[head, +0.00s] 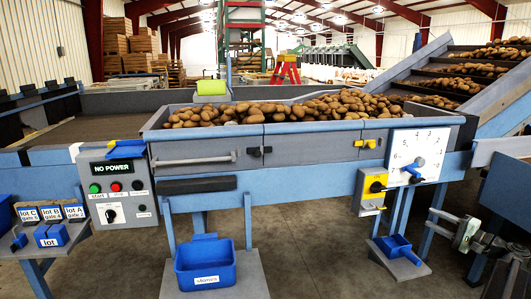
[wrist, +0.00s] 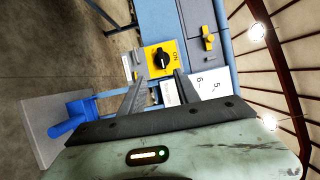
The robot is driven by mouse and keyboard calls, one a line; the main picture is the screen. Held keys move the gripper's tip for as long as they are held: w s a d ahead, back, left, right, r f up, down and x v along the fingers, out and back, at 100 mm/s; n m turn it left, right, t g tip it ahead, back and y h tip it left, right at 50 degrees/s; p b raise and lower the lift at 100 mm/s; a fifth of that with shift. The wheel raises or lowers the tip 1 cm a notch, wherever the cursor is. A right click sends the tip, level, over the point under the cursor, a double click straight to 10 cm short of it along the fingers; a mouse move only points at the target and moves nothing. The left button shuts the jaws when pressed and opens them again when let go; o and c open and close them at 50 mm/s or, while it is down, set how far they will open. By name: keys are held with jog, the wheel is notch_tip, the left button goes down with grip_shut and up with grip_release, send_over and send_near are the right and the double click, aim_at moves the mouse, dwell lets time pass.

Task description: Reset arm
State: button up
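My gripper (head: 463,234) is at the lower right in the head view, in front of the grader and right of the blue scoop. In the wrist view its two dark fingers (wrist: 160,80) stand apart with nothing between them. Past the fingertips are the yellow rotary switch (wrist: 163,58), marked ON, and part of the white dial board (wrist: 207,85). The gripper touches neither. In the head view the switch (head: 375,187) and the dial board (head: 417,150) with its blue pointer are on the grader's front right.
Potatoes (head: 270,108) fill the grader's tray, and more lie on the sloped conveyor (head: 450,82). A blue scoop (head: 397,248) lies on a low shelf. A blue stones bin (head: 205,265) stands front centre. The control box (head: 118,185) reads NO POWER. Lot blocks (head: 50,235) sit at left.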

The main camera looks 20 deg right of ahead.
jog(key=w+a+f+n+g+y, duration=0.1)
jog(key=w+a+n+g+y, duration=0.1)
jog(key=w+a, duration=0.75)
jog(key=w+a+f+n+g+y, duration=0.15)
jog(key=w+a, duration=0.25)
jog(key=a, duration=1)
jog(key=w+a+f+n+g+y, duration=0.1)
jog(key=w+a+n+g+y, duration=0.35)
jog(key=a, duration=0.75)
jog(key=s+a+f+n+g+h, duration=0.15)
jog(key=a+f, duration=0.25)
jog(key=a, duration=0.6)
jog(key=s+a+f+n+g+h, duration=0.1)
jog(key=s+a+f+g, duration=0.2)
jog(key=a, duration=0.7)
jog(key=a+f+n+g+h, duration=0.15)
jog(key=a+f, duration=0.35)
jog(key=a, duration=0.6)
jog(key=s+a+f+n+g+h, duration=0.25)
jog(key=s+f+h, duration=0.4)
jog(key=s, duration=0.45)
jog(key=s+d+f+h, duration=0.2)
jog(key=s+d+h, duration=0.1)
jog(key=d, duration=0.5)
notch_tip(320, 180, up, 33)
jog(key=p, duration=3.2)
jog(key=shift+w+g+p, duration=0.3)
jog(key=shift+g+p, duration=0.05)
jog(key=shift+p, duration=0.05)
jog(key=shift+d, duration=0.1)
